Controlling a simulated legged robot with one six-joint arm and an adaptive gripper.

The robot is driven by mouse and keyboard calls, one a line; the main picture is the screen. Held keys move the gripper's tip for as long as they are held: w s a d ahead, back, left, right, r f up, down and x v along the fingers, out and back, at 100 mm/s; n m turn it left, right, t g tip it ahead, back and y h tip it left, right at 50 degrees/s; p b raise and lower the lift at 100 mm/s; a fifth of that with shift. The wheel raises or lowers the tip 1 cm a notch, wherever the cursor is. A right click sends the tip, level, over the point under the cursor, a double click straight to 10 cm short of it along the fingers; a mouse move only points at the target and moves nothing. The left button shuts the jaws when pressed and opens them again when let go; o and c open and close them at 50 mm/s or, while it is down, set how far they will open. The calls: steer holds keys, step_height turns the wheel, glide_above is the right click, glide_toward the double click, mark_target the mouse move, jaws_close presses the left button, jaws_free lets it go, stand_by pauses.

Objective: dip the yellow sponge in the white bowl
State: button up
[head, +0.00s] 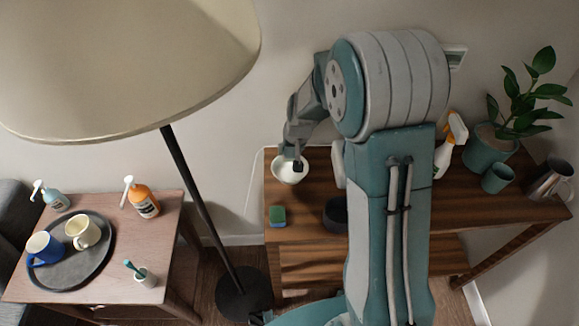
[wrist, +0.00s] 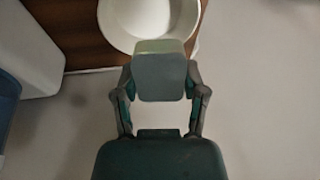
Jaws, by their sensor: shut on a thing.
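The white bowl (head: 287,175) stands near the left end of the wooden table against the wall. It also shows at the top of the wrist view (wrist: 146,18). My gripper (head: 298,164) is over the bowl. In the wrist view my gripper (wrist: 160,78) is shut on a block, which I take as the yellow sponge (wrist: 160,46); it has a pale yellowish edge and a grey-teal face. The sponge's far edge overlaps the bowl's near rim in that view. I cannot tell whether it touches the bowl. The sponge is hardly visible in the head view.
A green and blue sponge (head: 277,215) and a dark bowl (head: 335,214) are near the table's front. A spray bottle (head: 445,152), plant pot (head: 490,150) and metal pitcher (head: 550,180) stand right. A floor lamp (head: 198,200) and side table (head: 168,235) are left.

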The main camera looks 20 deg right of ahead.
mark_target(290, 149)
steer(key=shift+r, duration=2)
